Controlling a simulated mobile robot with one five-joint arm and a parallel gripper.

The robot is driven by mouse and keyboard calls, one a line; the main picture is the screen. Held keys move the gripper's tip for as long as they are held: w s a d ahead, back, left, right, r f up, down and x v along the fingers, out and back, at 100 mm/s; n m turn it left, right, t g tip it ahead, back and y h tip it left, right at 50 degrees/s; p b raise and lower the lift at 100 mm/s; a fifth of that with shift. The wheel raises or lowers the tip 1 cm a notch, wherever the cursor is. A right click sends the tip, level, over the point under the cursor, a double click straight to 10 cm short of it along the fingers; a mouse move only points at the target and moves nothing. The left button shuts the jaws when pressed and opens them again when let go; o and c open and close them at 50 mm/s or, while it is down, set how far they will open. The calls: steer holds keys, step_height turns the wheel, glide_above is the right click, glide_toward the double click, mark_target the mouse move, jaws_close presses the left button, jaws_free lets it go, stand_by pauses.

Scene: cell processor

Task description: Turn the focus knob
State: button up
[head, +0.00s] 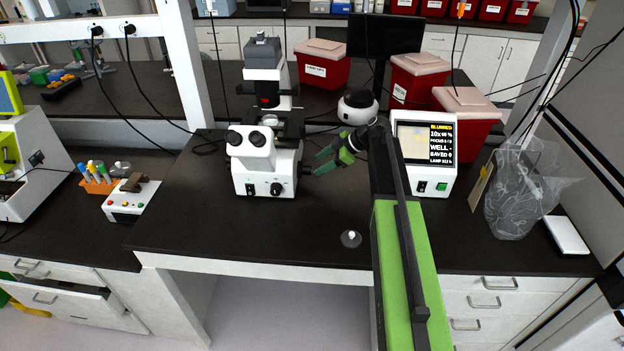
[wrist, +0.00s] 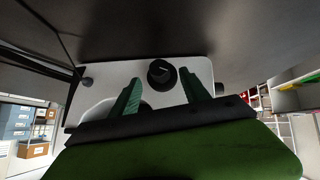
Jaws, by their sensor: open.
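The white microscope (head: 262,160) stands on the dark bench. A round black knob (wrist: 162,73) sits on its white side panel in the wrist view. My gripper (head: 322,160) is just right of the microscope, with its green fingers pointing left at that side. In the wrist view, my gripper (wrist: 161,84) is open, with one finger on each side of the knob. Clear gaps show between knob and fingers; I cannot tell how far ahead it lies. The display (head: 427,145) right of my arm reads "BLURRED".
A small dark disc with a white top (head: 351,239) lies on the bench in front. A control box (head: 131,200) stands at the left. A clear bag (head: 520,195) stands at the right. Red bins (head: 323,66) stand behind. The bench before the microscope is clear.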

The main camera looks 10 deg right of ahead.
steer(key=b+x, duration=0.2)
steer(key=x, duration=0.3)
steer(key=shift+r, duration=0.1)
jaws_close()
